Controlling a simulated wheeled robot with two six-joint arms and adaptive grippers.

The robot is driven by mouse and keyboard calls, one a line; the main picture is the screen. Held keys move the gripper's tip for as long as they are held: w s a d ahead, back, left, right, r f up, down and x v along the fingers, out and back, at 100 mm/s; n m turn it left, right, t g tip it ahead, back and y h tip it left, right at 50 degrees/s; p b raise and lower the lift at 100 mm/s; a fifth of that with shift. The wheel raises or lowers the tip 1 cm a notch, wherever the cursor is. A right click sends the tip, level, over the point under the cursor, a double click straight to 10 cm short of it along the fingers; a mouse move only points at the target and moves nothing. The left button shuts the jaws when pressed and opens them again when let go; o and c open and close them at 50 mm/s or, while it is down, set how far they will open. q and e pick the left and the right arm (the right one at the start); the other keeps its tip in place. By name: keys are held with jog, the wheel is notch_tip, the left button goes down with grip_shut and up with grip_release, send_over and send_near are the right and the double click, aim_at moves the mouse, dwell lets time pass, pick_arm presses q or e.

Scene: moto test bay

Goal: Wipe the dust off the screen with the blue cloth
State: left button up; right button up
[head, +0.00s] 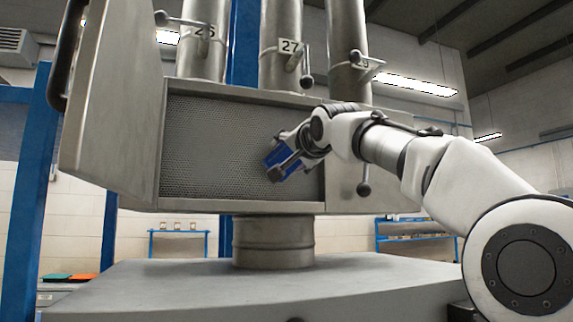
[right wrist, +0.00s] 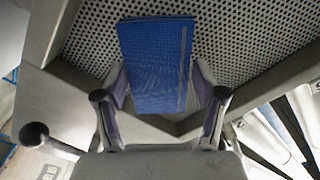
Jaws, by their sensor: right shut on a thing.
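The screen (head: 215,150) is a grey perforated panel set in a metal box frame; it also shows behind the cloth in the right wrist view (right wrist: 235,45). My right gripper (head: 281,166) is at the right part of the screen, shut on the blue cloth (head: 279,154). In the right wrist view the folded cloth (right wrist: 156,62) sits between the two fingers, in front of the screen. I cannot tell whether the cloth touches the screen. No dust can be made out clearly at this size. My left gripper is not in view.
An open metal door (head: 113,105) stands out at the left of the screen. Several pipes with numbered tags and lever handles rise above the box. A grey round duct (head: 273,241) is below, over a wide grey surface (head: 200,290). Blue posts (head: 30,180) stand at the left.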

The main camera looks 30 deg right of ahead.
jog(key=shift+f+b+v, duration=0.2)
jog(key=shift+b+v, duration=0.65)
jog(key=shift+v, duration=0.4)
jog(key=shift+s+a+r, duration=0.1)
jog(key=shift+s+r, duration=0.05)
jog(key=shift+s, duration=0.2)
jog(key=shift+r, duration=0.1)
jog(key=b+v, duration=0.3)
